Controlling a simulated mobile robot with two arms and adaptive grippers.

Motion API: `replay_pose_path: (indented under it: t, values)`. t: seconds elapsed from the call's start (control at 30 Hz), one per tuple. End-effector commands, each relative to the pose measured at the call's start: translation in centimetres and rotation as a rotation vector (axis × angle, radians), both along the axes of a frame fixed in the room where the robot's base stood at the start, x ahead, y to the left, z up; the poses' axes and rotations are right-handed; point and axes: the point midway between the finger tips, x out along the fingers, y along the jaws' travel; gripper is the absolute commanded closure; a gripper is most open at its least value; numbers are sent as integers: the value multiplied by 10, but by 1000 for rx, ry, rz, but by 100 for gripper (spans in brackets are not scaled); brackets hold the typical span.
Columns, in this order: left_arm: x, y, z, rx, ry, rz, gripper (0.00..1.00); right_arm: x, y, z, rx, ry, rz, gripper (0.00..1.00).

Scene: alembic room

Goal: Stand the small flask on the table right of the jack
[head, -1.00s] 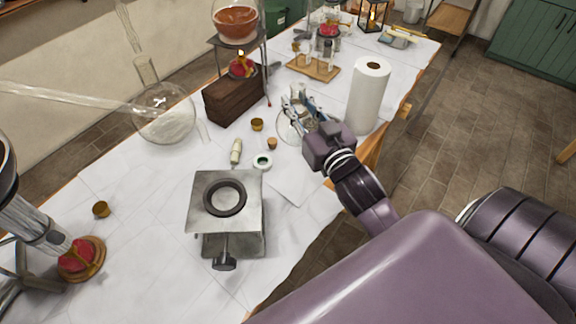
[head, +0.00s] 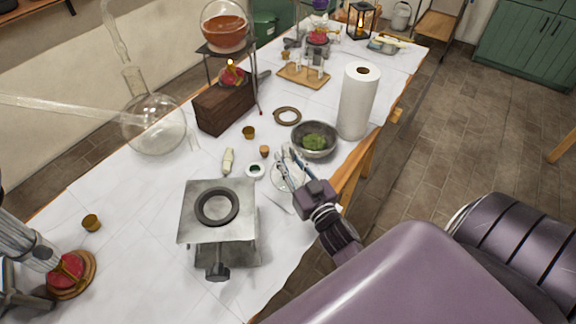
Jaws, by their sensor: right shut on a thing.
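The jack (head: 245,250) is a metal lifting stand on the table, with a dark ring (head: 217,207) on its top plate. My right gripper (head: 285,165) is beyond the jack and to its right. It is shut on the small flask (head: 283,181), a clear, faint glass shape between and below the fingers. Part of the flask is hidden by the fingers, and I cannot tell whether its base touches the table. My left gripper is not in view.
A steel bowl with green stuff (head: 314,139) and a paper roll (head: 358,100) stand beyond the gripper. A white-rimmed lid (head: 254,171), a cork (head: 264,152) and a pale vial (head: 227,161) lie close by. The table right of the jack is mostly clear.

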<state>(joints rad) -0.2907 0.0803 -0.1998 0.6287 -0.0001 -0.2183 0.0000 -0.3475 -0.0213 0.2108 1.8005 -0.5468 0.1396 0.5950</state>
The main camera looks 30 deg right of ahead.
Motion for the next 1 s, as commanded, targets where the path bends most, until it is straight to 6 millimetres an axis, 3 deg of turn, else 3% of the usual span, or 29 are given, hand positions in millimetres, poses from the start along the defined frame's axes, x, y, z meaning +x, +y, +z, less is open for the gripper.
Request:
replay_pose_path:
  t: [0.2, 0.63, 0.67, 0.7, 0.8, 1.0]
  values:
    - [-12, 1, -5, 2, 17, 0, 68, 0, 0, -26, 0, 0, -2, 100]
    - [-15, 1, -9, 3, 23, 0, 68, 0, 0, -32, 0, 0, 0, 100]
    - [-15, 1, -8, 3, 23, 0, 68, 0, 0, -32, 0, 1, 0, 74]
    - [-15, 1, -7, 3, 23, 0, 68, 0, 0, -31, 0, 1, 0, 70]
    - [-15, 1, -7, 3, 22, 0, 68, 0, 0, -32, 0, 1, 0, 59]
    - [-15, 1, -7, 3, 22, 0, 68, 0, 0, -31, 0, 1, 0, 59]
